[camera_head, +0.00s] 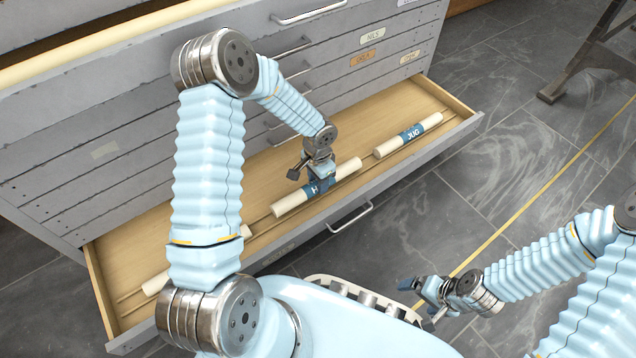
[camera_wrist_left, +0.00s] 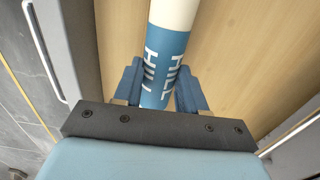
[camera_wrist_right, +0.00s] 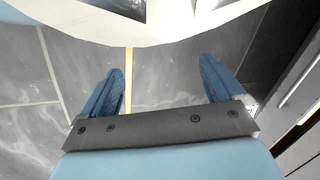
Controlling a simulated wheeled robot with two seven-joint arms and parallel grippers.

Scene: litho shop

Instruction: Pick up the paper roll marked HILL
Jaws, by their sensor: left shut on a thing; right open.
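The HILL paper roll (camera_wrist_left: 165,58) is a cream roll with a blue band lettered HILL in white. In the head view the HILL roll (camera_head: 345,170) lies in the open bottom drawer, near its front wall. My left gripper (camera_head: 318,180) is over its band. In the left wrist view the fingers of the left gripper (camera_wrist_left: 160,92) are closed on the band, one on each side. I cannot tell whether the roll is lifted off the drawer floor. My right gripper (camera_head: 428,300) is open and empty above the floor; its spread fingers show in the right wrist view (camera_wrist_right: 165,92).
The open drawer (camera_head: 110,265) also holds the JUG roll (camera_head: 408,135) to the right and another roll (camera_head: 155,284) to the left, partly hidden by my left arm. The closed grey drawers (camera_head: 110,160) rise behind.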

